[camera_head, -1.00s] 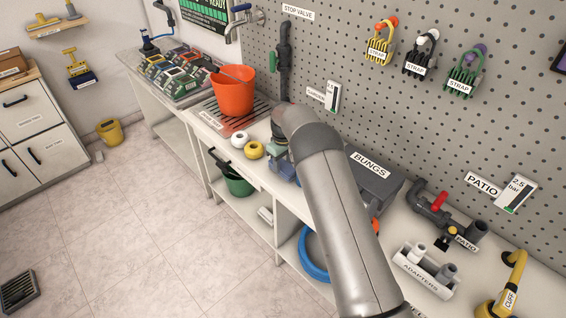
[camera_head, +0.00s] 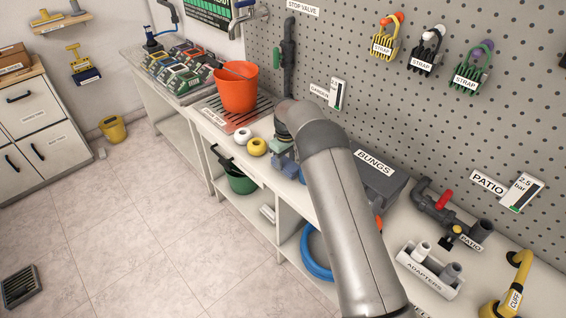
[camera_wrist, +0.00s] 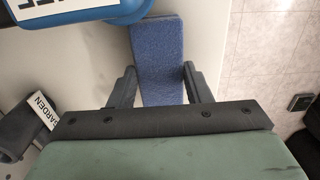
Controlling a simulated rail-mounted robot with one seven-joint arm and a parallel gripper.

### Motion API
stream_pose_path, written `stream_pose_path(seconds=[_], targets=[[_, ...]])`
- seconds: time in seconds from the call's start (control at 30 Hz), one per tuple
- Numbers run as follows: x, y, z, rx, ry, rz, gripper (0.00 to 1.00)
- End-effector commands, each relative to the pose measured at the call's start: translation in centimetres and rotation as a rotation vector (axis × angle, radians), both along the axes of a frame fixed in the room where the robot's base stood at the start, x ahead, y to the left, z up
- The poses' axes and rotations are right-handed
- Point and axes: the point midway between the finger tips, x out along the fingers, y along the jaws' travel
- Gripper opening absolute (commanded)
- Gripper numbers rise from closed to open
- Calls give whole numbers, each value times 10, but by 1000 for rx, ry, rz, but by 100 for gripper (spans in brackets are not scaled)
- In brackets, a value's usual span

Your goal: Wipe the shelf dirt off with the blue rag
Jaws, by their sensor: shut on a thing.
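In the wrist view, the blue rag (camera_wrist: 158,55) is a flat, oblong, rough-textured blue piece. It lies between the two fingers of my gripper (camera_wrist: 159,72), which is shut on it, and its far end reaches beyond the fingertips. The rag is over the pale bench top, near its front edge. In the head view, my gripper (camera_head: 285,160) is low at the bench's front edge, right of the yellow roll, and is partly hidden by my arm. I cannot make out any dirt on the shelf surfaces.
A white roll (camera_head: 243,135) and a yellow roll (camera_head: 256,147) sit left of my gripper. The orange bucket (camera_head: 238,90) stands behind them on a grate. The grey BUNGS box (camera_head: 379,180) is to the right. A blue labelled object (camera_wrist: 85,14) is close beside the rag.

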Motion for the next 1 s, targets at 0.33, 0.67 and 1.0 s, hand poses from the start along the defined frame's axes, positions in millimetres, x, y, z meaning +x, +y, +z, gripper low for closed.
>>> stream_pose_path(seconds=[0.33,0.67,1.0], targets=[[-15,14,-2,-1,1,1,17],[-8,8,-6,-1,-1,-1,17],[-3,2,-6,-1,2,1,17]])
